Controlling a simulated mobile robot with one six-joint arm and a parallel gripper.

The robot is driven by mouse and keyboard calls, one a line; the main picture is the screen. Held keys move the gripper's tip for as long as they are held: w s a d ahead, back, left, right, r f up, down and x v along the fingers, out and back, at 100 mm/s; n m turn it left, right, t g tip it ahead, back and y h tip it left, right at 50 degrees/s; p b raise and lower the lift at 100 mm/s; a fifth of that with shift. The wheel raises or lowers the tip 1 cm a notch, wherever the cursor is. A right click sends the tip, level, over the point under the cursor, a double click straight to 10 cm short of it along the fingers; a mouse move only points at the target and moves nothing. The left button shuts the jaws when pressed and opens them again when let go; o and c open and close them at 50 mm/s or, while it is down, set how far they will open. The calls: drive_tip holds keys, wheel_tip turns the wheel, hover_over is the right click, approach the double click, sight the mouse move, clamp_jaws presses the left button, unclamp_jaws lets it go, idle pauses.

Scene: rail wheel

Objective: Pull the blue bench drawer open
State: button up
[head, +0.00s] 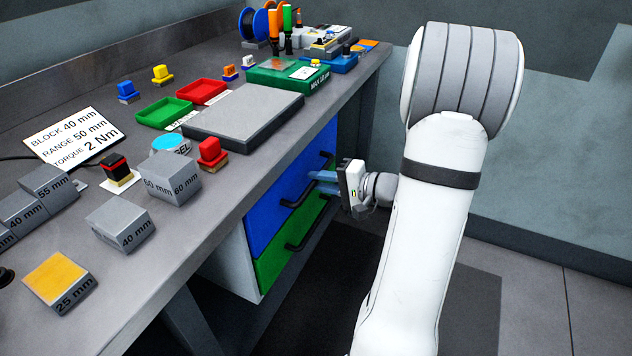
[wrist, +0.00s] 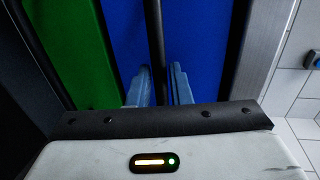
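The blue drawer (head: 271,219) is in the bench's drawer unit, above a green drawer, and its front looks flush with the unit. Its black bar handle (head: 291,202) is partly hidden by my gripper in the head view. In the wrist view, the blue front (wrist: 207,45) fills the middle and the handle (wrist: 157,40) runs as a dark bar down between my fingers. My gripper (head: 322,181) is at the drawer front. In the wrist view, its two pale blue fingers (wrist: 160,85) stand apart, one on each side of the handle, with narrow gaps visible.
The green drawer (head: 271,271) with its own black handle (head: 308,225) is just below. The bench top (head: 222,218) carries grey blocks, trays and tools. The floor (head: 530,290) right of my arm is clear.

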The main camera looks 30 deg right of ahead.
drive_tip(key=shift+w+a+f, duration=0.15)
drive_tip(key=shift+w+a, duration=0.3)
drive_tip(key=shift+w, duration=0.1)
drive_tip(key=shift+c, duration=0.6)
clamp_jaws()
